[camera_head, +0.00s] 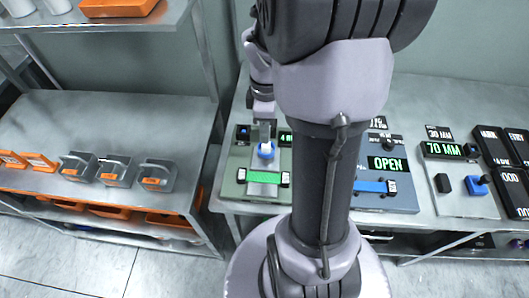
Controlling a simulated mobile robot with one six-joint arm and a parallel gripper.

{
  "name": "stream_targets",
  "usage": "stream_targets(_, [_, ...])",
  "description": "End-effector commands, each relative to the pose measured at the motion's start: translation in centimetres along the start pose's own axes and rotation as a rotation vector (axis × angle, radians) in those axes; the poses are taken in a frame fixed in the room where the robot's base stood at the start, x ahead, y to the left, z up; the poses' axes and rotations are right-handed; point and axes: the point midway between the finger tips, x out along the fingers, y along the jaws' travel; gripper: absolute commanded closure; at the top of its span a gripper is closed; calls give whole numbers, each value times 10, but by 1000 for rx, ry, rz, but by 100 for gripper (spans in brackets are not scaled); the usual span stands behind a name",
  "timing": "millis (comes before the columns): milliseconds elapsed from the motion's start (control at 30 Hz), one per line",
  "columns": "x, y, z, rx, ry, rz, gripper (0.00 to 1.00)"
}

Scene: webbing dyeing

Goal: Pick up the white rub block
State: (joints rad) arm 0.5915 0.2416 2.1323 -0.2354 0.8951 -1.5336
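My gripper (265,133) points down over the green-grey panel (237,190) at the left end of the right-hand bench. My arm fills the middle of the view, and the gripper is small and seen from behind its wrist.
Beside the panel stands a blue-grey one with an OPEN display (388,164), then a 70 MM display (444,150) and black blocks (492,147). The left shelf (100,120) holds grey metal holders (116,171) and orange frames (40,162). Its middle is bare.

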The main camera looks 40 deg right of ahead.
Motion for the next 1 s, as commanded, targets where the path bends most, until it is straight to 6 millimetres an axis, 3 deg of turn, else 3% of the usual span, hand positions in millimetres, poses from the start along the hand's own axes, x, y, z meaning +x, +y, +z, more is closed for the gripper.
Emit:
stream_targets(167, [18,-1,1,-1,0,0,67])
stream_targets(400, [61,-4,2,0,0,-1,67])
stream_targets(567, [58,-3,2,0,0,1,67])
stream_targets(767, [57,-3,2,0,0,1,100])
stream_targets(1000, [57,-3,2,0,0,1,100])
